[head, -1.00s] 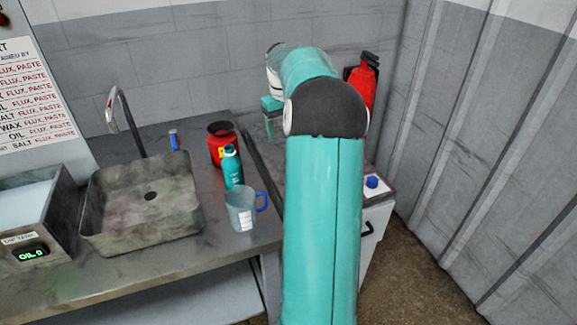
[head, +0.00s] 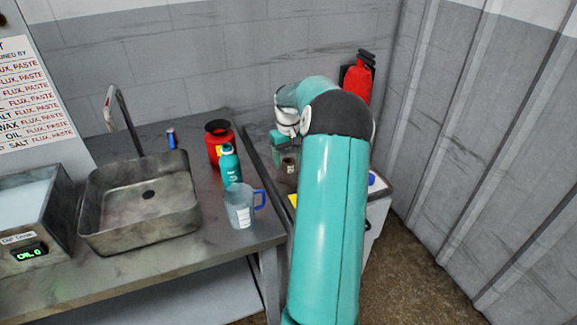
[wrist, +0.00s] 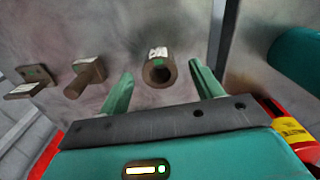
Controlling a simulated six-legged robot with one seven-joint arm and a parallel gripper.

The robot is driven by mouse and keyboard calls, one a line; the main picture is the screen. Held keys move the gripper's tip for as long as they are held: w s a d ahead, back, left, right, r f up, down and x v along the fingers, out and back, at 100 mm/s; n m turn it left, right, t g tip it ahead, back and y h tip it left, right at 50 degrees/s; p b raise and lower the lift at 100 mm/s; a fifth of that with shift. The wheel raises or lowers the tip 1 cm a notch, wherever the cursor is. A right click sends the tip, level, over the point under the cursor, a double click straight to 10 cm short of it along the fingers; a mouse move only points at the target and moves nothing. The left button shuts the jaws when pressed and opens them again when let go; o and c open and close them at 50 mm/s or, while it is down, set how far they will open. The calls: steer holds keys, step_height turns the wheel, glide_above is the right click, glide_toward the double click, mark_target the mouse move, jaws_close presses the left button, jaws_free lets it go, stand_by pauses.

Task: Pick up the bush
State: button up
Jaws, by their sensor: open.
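The bush is most likely the short, brown hollow cylinder (wrist: 158,70) with a white label and a green mark, in the wrist view. Its open end faces the camera. In the head view a small brownish cylinder (head: 289,166), probably the same part, sits on the surface just below my gripper (head: 284,142). In the wrist view my gripper (wrist: 161,72) is open, with one green finger on each side of the bush. The bush appears beyond or between the fingertips; I see no contact.
Left of the bush are a brown headed pin (wrist: 85,76) and a brown bracket (wrist: 28,82). The bench holds a red can (head: 218,140), teal bottle (head: 230,165), jug (head: 240,208) and sink (head: 140,205). A red extinguisher (head: 358,80) stands behind my arm.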

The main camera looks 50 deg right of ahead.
step_height(320, 180, down, 3)
steer(key=shift+r, duration=0.2)
steer(key=shift+c, duration=0.5)
steer(key=c, duration=1.1)
steer(key=shift+r, duration=0.1)
steer(key=shift+c, duration=0.3)
steer(key=shift+r, duration=0.1)
